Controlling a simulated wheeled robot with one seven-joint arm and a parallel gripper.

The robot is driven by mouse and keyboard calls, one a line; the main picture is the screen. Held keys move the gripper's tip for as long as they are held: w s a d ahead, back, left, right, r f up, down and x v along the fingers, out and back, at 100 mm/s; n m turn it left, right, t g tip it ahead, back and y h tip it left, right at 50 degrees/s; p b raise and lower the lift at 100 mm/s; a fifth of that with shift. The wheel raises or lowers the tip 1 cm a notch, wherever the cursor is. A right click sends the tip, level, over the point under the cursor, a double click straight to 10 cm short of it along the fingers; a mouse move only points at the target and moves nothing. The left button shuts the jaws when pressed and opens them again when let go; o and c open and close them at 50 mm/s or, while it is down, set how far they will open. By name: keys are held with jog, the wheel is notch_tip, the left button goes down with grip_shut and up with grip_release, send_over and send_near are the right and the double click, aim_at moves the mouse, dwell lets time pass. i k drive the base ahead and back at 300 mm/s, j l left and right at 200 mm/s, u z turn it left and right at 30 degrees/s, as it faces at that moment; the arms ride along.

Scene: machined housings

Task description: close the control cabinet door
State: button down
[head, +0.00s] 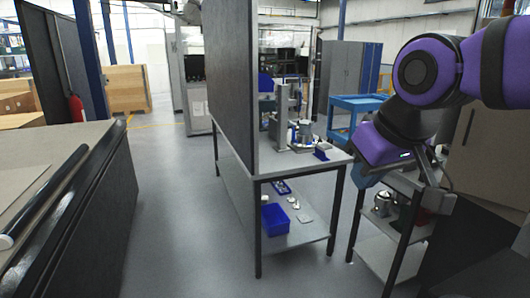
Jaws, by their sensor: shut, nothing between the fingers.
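A large brown-grey panel (492,158) with a dark upright slot or handle stands close at the right edge in the head view. It looks like the cabinet door, but the frame cuts it off and my arm covers part of it. I cannot tell how far it stands open. My gripper (437,193) is below my purple wrist, in front of the panel's left side. Its fingers are shut and empty. I cannot tell whether it touches the panel.
A workbench (262,168) with a tall dark partition (228,75) stands in the middle. A smaller bench (372,245) with metal parts is below my arm. A dark-sided counter (75,225) is at left. Grey floor (180,200) is clear between.

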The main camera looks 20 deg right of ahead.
aim_at(489, 158)
jog(key=i+j+z, duration=0.15)
jog(key=i, duration=0.45)
jog(key=i+j+z, duration=0.15)
jog(key=z, duration=0.3)
jog(key=i+j+z, duration=0.15)
jog(key=z, duration=0.35)
jog(key=j+z, duration=0.25)
jog(key=z, duration=0.2)
jog(key=i+j+z, duration=0.1)
jog(key=j+z, duration=0.2)
jog(key=z, duration=0.15)
jog(key=j+z, duration=0.25)
jog(key=z, duration=0.25)
